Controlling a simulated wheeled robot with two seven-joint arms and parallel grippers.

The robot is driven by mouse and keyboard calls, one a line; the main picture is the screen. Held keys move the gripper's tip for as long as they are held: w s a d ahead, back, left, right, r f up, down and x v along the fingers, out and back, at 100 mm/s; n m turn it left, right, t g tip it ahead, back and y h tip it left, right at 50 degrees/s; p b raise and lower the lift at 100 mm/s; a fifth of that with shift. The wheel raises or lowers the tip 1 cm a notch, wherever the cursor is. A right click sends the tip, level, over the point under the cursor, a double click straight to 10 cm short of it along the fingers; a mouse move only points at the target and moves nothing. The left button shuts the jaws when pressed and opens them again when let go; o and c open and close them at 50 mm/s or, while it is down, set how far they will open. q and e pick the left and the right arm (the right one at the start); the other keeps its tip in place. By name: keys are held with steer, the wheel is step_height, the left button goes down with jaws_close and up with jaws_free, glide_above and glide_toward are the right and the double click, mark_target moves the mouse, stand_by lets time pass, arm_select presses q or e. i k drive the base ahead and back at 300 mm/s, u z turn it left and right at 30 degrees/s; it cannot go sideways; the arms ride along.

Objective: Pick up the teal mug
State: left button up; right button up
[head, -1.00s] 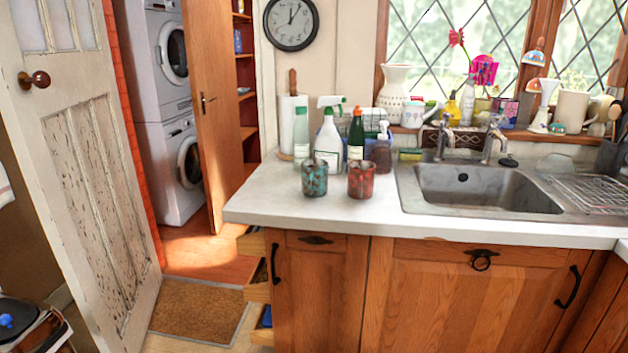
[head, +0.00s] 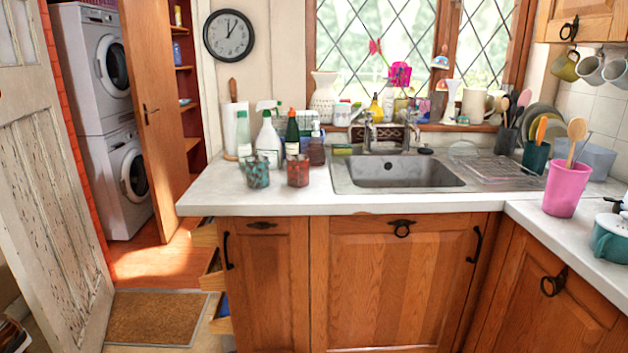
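The teal mug (head: 256,172) stands upright on the white countertop, near its front left part, with a mottled teal and brown surface. A reddish mug (head: 298,171) of similar shape stands just to its right, with a small gap between them. Neither of my grippers shows in the head view.
Spray and soap bottles (head: 268,138) stand close behind the mugs. The sink (head: 395,176) is to the right. Counter to the left of the teal mug is clear. Open drawers (head: 213,283) jut out below the counter's left end. A pink utensil pot (head: 566,192) stands far right.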

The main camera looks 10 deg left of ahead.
mark_target(256, 166)
steer(key=z, duration=0.6)
steer(key=i, duration=0.7)
steer(key=u, duration=1.55)
steer(key=k, duration=0.4)
steer(key=u, duration=0.5)
steer(key=i, duration=0.8)
steer(key=z, duration=0.4)
